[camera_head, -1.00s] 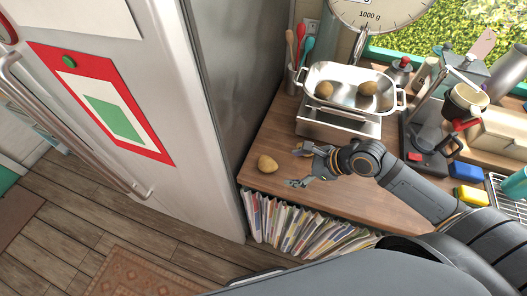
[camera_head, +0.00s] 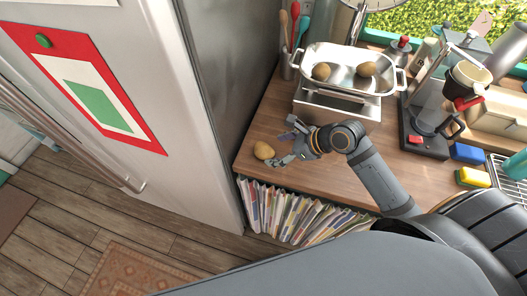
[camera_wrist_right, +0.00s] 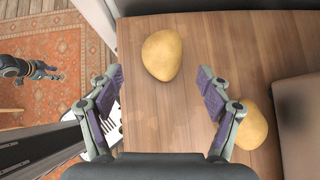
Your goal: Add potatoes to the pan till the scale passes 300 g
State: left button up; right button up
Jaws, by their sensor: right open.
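My right gripper (camera_head: 288,147) is open and empty, low over the counter. A potato (camera_head: 264,150) lies on the counter just left of its fingertips; in the right wrist view this potato (camera_wrist_right: 163,54) lies ahead, between the finger lines. Another potato (camera_wrist_right: 248,126) shows there, partly behind the right-hand finger; the arm seems to hide it in the head view. The metal pan (camera_head: 343,82) stands on the scale (camera_head: 335,106) with two potatoes (camera_head: 321,71) (camera_head: 366,69) in it. The dial's reading is cut off. My left gripper (camera_wrist_right: 50,71) appears over the rug; its jaw state is unclear.
The fridge (camera_head: 100,90) walls the counter's left side. A coffee maker (camera_head: 428,125) and sponges (camera_head: 467,153) stand to the right. Magazines (camera_head: 290,212) fill the shelf below the front edge.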

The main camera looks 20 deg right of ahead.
aim_at(268, 150)
jog(key=shift+x, duration=2.7)
jog(key=shift+w+d, duration=0.1)
jog(key=shift+c, duration=0.2)
jog(key=shift+r, duration=0.15)
jog(key=c, duration=1.4)
